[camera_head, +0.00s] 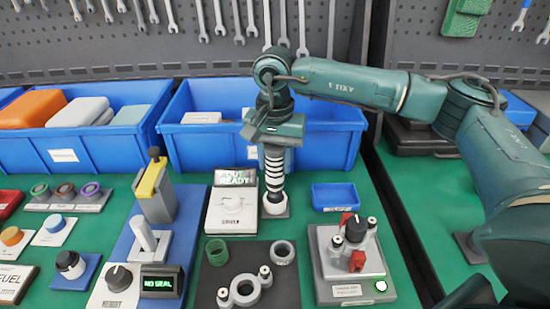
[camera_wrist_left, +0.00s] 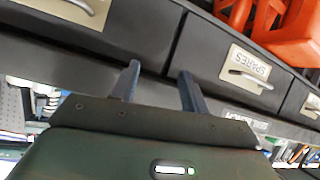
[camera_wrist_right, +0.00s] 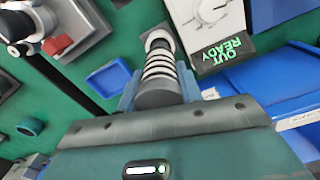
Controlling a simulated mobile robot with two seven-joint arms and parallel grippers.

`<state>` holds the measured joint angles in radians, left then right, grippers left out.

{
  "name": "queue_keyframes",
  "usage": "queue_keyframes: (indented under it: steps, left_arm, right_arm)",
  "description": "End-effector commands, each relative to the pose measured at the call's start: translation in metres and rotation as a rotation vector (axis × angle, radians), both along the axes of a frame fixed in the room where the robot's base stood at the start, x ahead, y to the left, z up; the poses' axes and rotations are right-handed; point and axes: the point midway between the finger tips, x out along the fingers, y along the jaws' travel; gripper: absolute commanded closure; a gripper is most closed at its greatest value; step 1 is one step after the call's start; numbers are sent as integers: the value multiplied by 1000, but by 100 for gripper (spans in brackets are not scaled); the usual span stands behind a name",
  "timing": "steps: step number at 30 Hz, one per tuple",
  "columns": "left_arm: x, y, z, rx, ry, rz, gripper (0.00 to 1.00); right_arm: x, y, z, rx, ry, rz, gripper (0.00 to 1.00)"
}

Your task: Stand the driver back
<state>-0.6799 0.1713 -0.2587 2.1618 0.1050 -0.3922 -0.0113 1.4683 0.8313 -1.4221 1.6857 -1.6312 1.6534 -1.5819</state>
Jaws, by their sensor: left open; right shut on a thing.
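The driver (camera_head: 274,172), with a black and white ringed body, stands upright in my right gripper (camera_head: 274,142). Its lower end is at a small grey square base (camera_head: 275,207) on the green bench; I cannot tell whether it is seated there. In the right wrist view the driver (camera_wrist_right: 160,68) runs away from my right gripper (camera_wrist_right: 160,94) toward that base. The right fingers are shut on its upper end, which they partly hide. My left gripper (camera_wrist_left: 157,80) is open and empty in front of drawers; it is not in the head view.
A white dial unit (camera_head: 232,210) with a lit screen reading READY stands close left of the driver. A blue bin (camera_head: 325,150) is right behind it, and a small blue tray (camera_head: 338,197) is to its right. A grey fixture (camera_head: 350,262) and dark ring plate (camera_head: 285,290) lie nearer.

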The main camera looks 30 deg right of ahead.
Motion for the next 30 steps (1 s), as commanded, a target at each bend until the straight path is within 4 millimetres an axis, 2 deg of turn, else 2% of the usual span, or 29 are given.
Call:
queue_keyframes:
  steps: [9, 30]
  left_arm:
    - [0, 0, 0, 0, 1, -1, 55]
    - [0, 0, -10, 1, 0, 0, 55]
  right_arm:
    - [1, 0, 1, 1, -3, 0, 92]
    - [1, 0, -10, 1, -3, 0, 92]
